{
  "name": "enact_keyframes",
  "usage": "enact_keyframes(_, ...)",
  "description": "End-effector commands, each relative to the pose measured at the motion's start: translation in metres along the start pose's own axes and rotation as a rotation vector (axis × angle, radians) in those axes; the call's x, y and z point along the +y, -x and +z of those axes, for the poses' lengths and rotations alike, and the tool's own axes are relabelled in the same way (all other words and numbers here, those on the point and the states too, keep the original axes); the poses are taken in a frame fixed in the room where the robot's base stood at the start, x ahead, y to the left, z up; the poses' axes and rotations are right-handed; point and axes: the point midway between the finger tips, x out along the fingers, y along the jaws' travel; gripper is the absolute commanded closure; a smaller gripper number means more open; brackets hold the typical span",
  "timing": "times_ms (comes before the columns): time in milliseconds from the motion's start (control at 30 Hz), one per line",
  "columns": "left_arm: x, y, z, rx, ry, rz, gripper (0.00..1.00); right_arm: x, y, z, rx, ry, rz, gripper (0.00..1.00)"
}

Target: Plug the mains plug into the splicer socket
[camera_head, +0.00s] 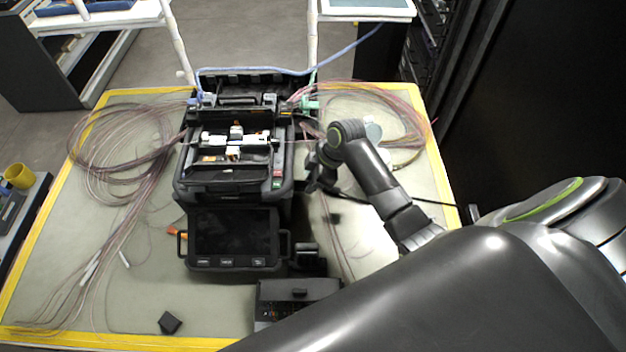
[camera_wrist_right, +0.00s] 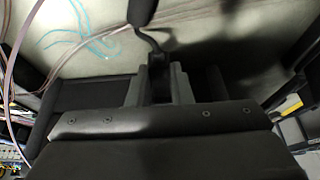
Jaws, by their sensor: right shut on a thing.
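The fusion splicer (camera_head: 183,180) stands at the middle of the mat, with its screen (camera_head: 233,232) at the front. My right gripper (camera_head: 316,178) is close beside the splicer's right side. In the right wrist view the fingers (camera_wrist_right: 158,82) are shut on a dark thing (camera_wrist_right: 159,72), which looks like the mains plug. A black cord (camera_wrist_right: 153,44) leads away from it to a thicker black piece (camera_wrist_right: 142,12). The plug is mostly hidden by the fingers, and the splicer socket cannot be made out. I cannot tell whether the plug touches the splicer. My left gripper is not in view.
Coiled fibres (camera_head: 110,150) lie left of the splicer and more coils (camera_head: 385,105) at the back right. A black cable (camera_head: 432,201) runs right from near my gripper. A small black block (camera_head: 170,323) and a black box (camera_head: 300,289) are at the front.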

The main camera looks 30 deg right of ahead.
Motion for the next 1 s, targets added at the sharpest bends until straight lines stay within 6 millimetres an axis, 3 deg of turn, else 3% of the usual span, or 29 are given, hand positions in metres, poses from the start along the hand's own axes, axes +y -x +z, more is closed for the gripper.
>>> enact_keyframes(1000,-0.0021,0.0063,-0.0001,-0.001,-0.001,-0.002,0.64,-0.0003,0.0,-0.0007,0.0,0.0,0.0,1.0)
